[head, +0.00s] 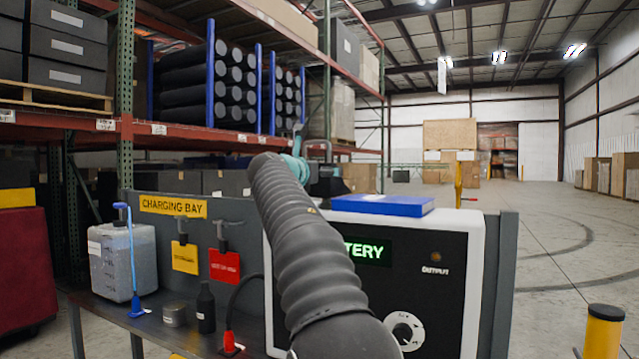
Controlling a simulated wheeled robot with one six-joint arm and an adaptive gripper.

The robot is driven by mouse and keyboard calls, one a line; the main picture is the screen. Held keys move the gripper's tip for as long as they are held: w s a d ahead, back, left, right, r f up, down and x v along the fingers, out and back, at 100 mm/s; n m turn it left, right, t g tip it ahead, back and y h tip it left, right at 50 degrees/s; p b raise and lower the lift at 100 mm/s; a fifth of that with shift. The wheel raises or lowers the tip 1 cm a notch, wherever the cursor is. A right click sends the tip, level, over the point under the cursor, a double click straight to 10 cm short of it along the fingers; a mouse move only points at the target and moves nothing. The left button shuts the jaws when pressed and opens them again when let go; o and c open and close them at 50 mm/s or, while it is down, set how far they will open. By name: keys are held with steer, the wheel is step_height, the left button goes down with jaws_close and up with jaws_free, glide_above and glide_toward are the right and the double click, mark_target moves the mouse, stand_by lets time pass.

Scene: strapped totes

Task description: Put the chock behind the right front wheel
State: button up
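No chock and no wheel can be made out in the head view. My arm, in a dark ribbed sleeve, reaches up and away across the charging bench. Its far end shows a teal joint and a small dark part that looks like my gripper (326,180), above and behind the bench's back panel. The fingers are too small and partly hidden, so I cannot tell whether they are open or shut or hold anything.
The charging bench (150,322) carries a charger (425,262) with a blue case (382,205) on top, a jug (122,262) and a small black bottle (206,308). A yellow bollard (603,335) stands at right. Racks (125,100) fill the left; the floor (550,235) at right is open.

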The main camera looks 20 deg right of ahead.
steer(key=shift+f, duration=1.15)
steer(key=o, duration=1.5)
steer(key=shift+f, duration=0.2)
steer(key=shift+c, duration=0.2)
steer(key=shift+r, duration=0.15)
steer(key=b+v, duration=0.2)
steer(key=v, duration=1)
steer(key=shift+s, duration=0.15)
